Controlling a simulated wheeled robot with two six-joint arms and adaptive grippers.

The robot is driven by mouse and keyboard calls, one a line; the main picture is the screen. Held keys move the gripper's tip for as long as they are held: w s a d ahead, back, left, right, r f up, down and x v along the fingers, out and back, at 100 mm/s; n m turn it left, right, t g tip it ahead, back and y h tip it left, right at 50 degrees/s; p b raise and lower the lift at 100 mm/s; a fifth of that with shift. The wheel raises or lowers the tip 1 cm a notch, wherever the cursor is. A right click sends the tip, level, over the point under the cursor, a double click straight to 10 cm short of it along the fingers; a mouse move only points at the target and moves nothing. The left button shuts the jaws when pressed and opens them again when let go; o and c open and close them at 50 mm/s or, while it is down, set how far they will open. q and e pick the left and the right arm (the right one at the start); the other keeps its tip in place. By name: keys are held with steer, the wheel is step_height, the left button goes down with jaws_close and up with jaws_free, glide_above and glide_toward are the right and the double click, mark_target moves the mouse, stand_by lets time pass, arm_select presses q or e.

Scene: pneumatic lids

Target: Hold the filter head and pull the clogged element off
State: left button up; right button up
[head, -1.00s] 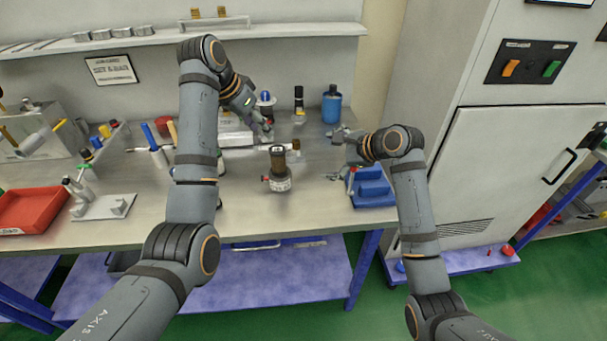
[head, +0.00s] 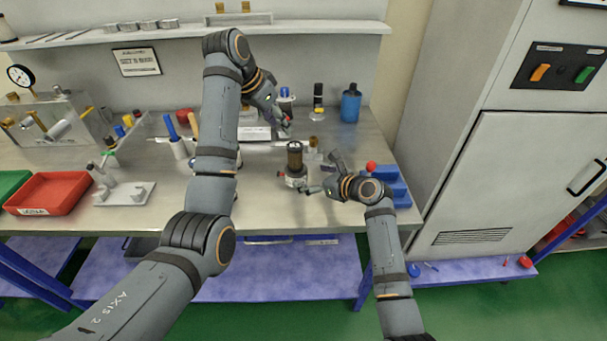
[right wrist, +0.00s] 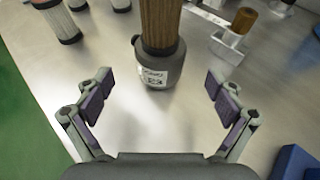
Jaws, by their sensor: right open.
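The clogged element (head: 294,154) is a brown cylinder standing upright on the dark grey filter head (head: 297,181), which has a white label. In the right wrist view, the element (right wrist: 160,22) rises from the filter head (right wrist: 160,66). My right gripper (head: 321,173) is open just right of the filter, its fingers apart and pointing at it. In the right wrist view the filter head lies ahead of the open fingers, apart from them. My left gripper (head: 286,128) is above and behind the filter, near its upper left; its fingers are too small to read.
A blue block (head: 392,186) stands right of my right gripper. A grey holder with a brown-topped part (right wrist: 230,42) is behind the filter. A blue bottle (head: 350,104) stands at the back, a red tray (head: 48,194) at the left. Bench in front of the filter is clear.

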mark_target(293, 147)
steer(key=x, duration=0.7)
steer(key=shift+w+f, duration=0.1)
steer(key=shift+f, duration=0.05)
steer(key=shift+c, duration=0.2)
steer(key=c, duration=1.5)
arm_select(q)
steer(key=shift+o, duration=1)
steer(key=shift+w, duration=0.1)
steer(key=shift+o, duration=1.1)
steer(key=shift+w+d+f, duration=0.15)
steer(key=shift+d, duration=0.05)
steer(key=shift+o, duration=1.1)
steer(key=shift+w+d+f+n+g+y, duration=0.4)
steer(key=shift+w+d+n+g+y, duration=0.15)
steer(key=shift+d+n+y, duration=0.2)
steer(key=shift+n+g+y, duration=0.35)
steer(key=shift+y, duration=0.2)
steer(key=shift+d+x, duration=0.2)
steer(key=shift+x, duration=4.8)
